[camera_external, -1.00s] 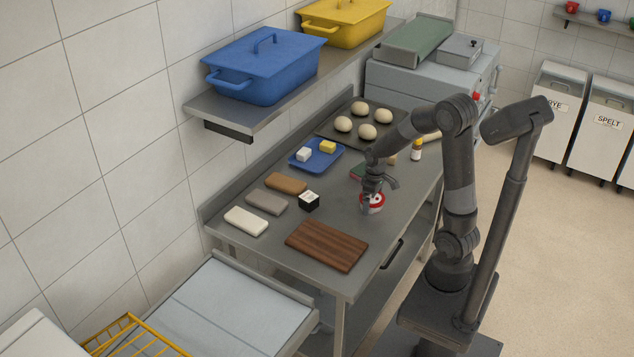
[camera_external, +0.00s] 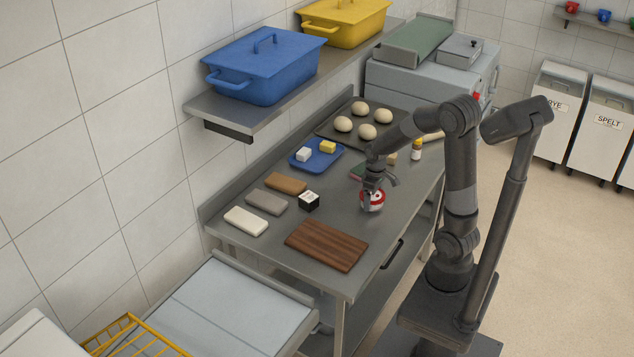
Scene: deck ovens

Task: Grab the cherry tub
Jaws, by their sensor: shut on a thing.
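The cherry tub (camera_external: 373,203) is a small round tub, red and white, on the right part of the steel table (camera_external: 270,240). My gripper (camera_external: 373,193) points down over it from above and is shut on it. The fingers partly cover the tub. The tub appears at or very near the table top; I cannot tell whether it is clear of the surface.
A brown wooden board (camera_external: 327,245) lies in front, and a small black-and-white box (camera_external: 309,201) stands to the left. A blue tray (camera_external: 316,155) and a baking tray with dough balls (camera_external: 325,133) lie behind. A small bottle (camera_external: 416,150) stands at the right.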

